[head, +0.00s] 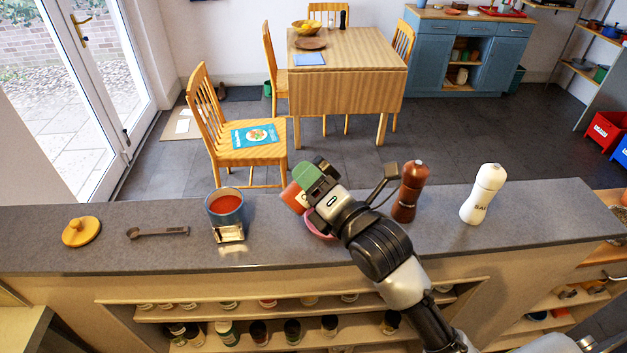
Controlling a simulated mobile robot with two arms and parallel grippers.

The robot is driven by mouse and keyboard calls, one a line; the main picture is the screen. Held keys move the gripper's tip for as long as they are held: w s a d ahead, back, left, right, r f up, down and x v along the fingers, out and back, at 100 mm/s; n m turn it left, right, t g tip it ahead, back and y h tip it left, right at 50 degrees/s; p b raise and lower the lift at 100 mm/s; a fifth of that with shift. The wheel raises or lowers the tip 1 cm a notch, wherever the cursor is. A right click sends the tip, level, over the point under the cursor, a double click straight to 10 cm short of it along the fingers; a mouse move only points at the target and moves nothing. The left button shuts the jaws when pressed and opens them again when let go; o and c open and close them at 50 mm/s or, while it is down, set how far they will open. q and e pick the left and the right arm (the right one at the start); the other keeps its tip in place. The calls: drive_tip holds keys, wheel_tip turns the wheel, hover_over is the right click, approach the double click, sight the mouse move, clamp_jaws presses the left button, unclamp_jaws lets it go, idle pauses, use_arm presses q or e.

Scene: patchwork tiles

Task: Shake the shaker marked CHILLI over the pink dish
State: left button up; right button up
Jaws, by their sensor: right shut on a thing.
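My right gripper (315,179) reaches over the grey counter from the lower right. It is shut on a small shaker with an orange-red body (292,198); a green part shows between the dark fingers. The shaker looks tilted, with no CHILLI marking readable. The pink dish (317,230) is on the counter, mostly hidden behind my gripper and wrist, with only its left rim showing. The shaker appears above and slightly left of the dish, apart from it. My left gripper is not in view.
On the counter (540,205) stand a brown mill (411,191) and a white shaker marked SALT (482,194) at right. A blue pot of red sauce (226,212), a dark measuring spoon (157,232) and a yellow lid (81,231) are at left.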

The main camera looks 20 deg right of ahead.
drive_tip(key=shift+s+f+m, duration=0.1)
drive_tip(key=shift+f+m, duration=0.1)
drive_tip(key=shift+m, duration=0.2)
drive_tip(key=shift+s+f+m+b, duration=0.25)
drive_tip(key=shift+s+m+b, duration=0.45)
drive_tip(key=shift+m, duration=0.4)
drive_tip(key=shift+f+m+h+b, duration=0.2)
drive_tip(key=shift+m+h+b, duration=0.1)
drive_tip(key=shift+m, duration=0.3)
drive_tip(key=shift+w+a+f+m, duration=0.1)
drive_tip(key=shift+f+m, duration=0.1)
drive_tip(key=shift+m, duration=0.4)
drive_tip(key=shift+w+a+f+m, duration=0.1)
drive_tip(key=shift+f+m, duration=0.1)
drive_tip(key=shift+m, duration=0.4)
drive_tip(key=shift+w+r+m+p, duration=0.15)
drive_tip(key=shift+m+p, duration=0.2)
drive_tip(key=shift+m, duration=0.25)
drive_tip(key=shift+m+p, duration=0.35)
drive_tip(key=shift+m, duration=0.35)
drive_tip(key=m, duration=0.1)
drive_tip(key=m+h+p, duration=0.1)
drive_tip(key=m, duration=0.1)
drive_tip(key=shift+d+t, duration=0.3)
drive_tip(key=shift+d, duration=0.05)
drive_tip(key=shift+a+f+m+p, duration=0.1)
drive_tip(key=shift+f+m+p, duration=0.2)
drive_tip(key=shift+m, duration=0.4)
